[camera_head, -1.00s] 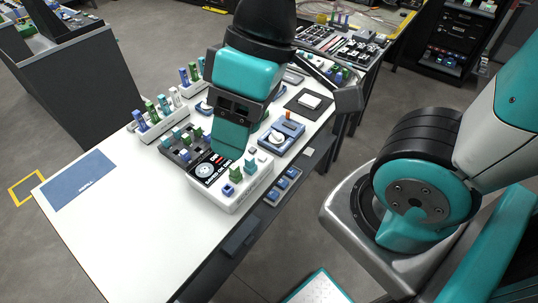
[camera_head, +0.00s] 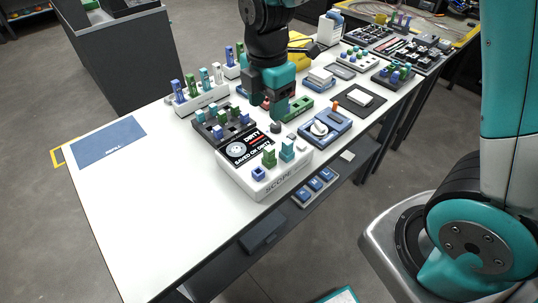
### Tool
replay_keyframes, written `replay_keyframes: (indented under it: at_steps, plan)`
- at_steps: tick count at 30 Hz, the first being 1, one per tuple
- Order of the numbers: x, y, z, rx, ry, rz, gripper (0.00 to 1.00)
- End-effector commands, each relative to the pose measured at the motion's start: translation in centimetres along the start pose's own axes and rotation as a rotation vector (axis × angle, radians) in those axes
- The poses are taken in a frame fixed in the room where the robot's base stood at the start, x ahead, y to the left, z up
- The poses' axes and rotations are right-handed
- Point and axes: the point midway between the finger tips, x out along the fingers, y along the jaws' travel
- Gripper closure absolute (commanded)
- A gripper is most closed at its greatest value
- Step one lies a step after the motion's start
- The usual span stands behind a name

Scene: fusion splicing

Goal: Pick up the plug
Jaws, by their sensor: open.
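Several small plug-like pieces in blue, green and teal show, and I cannot tell which one is the plug. On the white scope box (camera_head: 262,182), labelled "DIRTY", stand a green piece (camera_head: 269,157), a teal piece (camera_head: 287,150) and a low blue piece (camera_head: 258,173). A dark tray (camera_head: 222,128) behind it holds several green and blue pieces. My gripper (camera_head: 270,106) is open and points down just behind the scope box, above the table. It hides part of what lies below it, and I see nothing clearly held.
White racks (camera_head: 203,97) with upright coloured pieces stand at the back left. A blue unit with a white dial (camera_head: 324,128) sits right of the gripper. A blue mat (camera_head: 110,141) lies at the far left. The front left of the white table (camera_head: 135,215) is clear.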

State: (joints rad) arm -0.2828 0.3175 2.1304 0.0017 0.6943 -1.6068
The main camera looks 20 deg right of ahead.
Motion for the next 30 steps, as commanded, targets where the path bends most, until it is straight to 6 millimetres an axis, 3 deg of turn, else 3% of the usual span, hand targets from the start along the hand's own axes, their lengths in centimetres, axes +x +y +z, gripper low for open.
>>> replay_keyframes:
  at_steps: [3,9,17,25,30]
  plan:
    - [2.9,-0.1,0.0,0.001,0.001,-0.007,0.47]
    - [6.9,-0.1,0.0,0.002,0.001,-0.005,0.47]
    - [8.9,-0.1,0.1,0.003,0.001,-0.003,0.47]
    - [12.8,-0.3,0.3,0.003,0.002,-0.004,0.47]
    - [13.7,-0.2,0.3,0.003,0.001,0.000,0.47]
